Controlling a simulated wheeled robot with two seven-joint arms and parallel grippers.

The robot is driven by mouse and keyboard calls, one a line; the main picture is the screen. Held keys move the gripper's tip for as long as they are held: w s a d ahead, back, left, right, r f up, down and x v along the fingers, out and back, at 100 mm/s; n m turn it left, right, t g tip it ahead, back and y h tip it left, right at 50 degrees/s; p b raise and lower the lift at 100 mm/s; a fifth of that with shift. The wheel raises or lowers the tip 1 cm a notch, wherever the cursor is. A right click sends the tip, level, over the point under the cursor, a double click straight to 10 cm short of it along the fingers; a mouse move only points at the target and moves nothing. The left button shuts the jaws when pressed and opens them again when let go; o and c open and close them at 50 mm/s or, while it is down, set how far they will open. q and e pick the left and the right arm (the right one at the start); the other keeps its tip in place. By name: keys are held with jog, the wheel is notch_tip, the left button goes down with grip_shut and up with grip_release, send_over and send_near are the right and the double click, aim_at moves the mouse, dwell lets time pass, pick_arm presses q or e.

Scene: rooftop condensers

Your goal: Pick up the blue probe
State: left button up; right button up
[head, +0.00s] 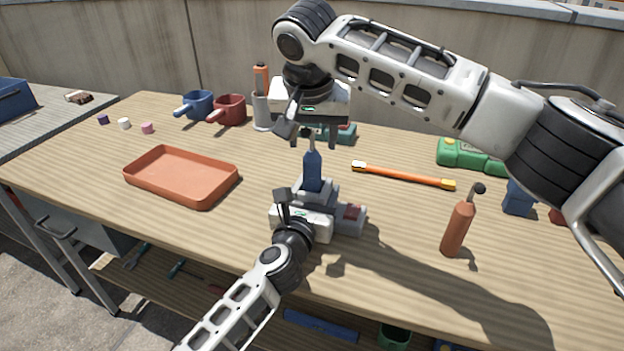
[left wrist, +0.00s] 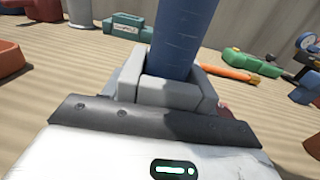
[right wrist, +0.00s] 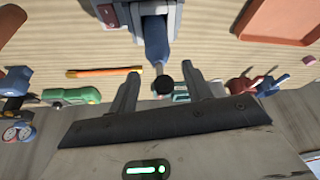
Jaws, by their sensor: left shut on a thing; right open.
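The blue probe (head: 312,170) stands upright above the table, its thin neck and dark ball tip pointing up. My left gripper (head: 311,192) is shut on its lower body; the left wrist view shows the blue shaft (left wrist: 184,40) between the pale fingers (left wrist: 168,90). My right gripper (head: 306,138) is open just above the probe. In the right wrist view, the dark ball tip (right wrist: 163,84) appears between its spread fingers (right wrist: 164,98); I cannot tell whether they touch it. The probe's lower end is hidden by the left gripper.
A grey block with a red patch (head: 350,214) sits beside my left gripper. An orange tray (head: 180,196) lies left. An orange bar (head: 405,176) and a rust-coloured probe-like tool (head: 458,230) are right. Mugs (head: 229,108) and a grey cup (head: 261,114) stand behind.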

jog(key=shift+x, duration=0.75)
grip_shut()
notch_tip(320, 180, up, 10)
jog(key=shift+r, duration=0.1)
pick_arm(q)
jog(key=o, duration=1.6)
